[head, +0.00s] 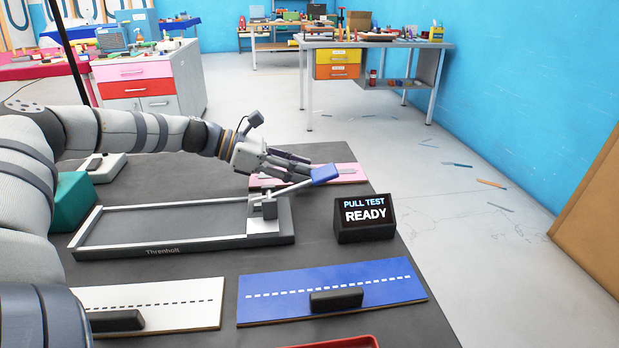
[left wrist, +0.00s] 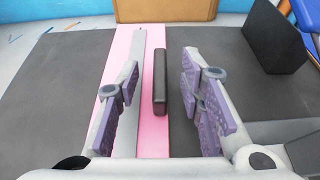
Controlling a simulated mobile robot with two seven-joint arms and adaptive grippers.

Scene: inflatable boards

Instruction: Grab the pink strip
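The pink strip (head: 347,181) lies flat on the dark tabletop, partly hidden behind my left gripper in the head view. In the left wrist view the pink strip (left wrist: 153,132) runs lengthwise between my fingers, with a grey band along it and a dark upright block (left wrist: 160,82) on it. My left gripper (head: 296,168) is over the strip; its purple-padded fingers (left wrist: 160,88) are open, one on each side of the block, with visible gaps. Nothing is held. My right gripper is not in view.
A grey frame (head: 165,246) with a blue-ended lever (head: 325,175) stands just in front of the strip. A black display (head: 364,219) reads "PULL TEST READY". A blue board (head: 275,307) and white board (head: 190,307) lie nearer. A teal block (head: 73,200) is left.

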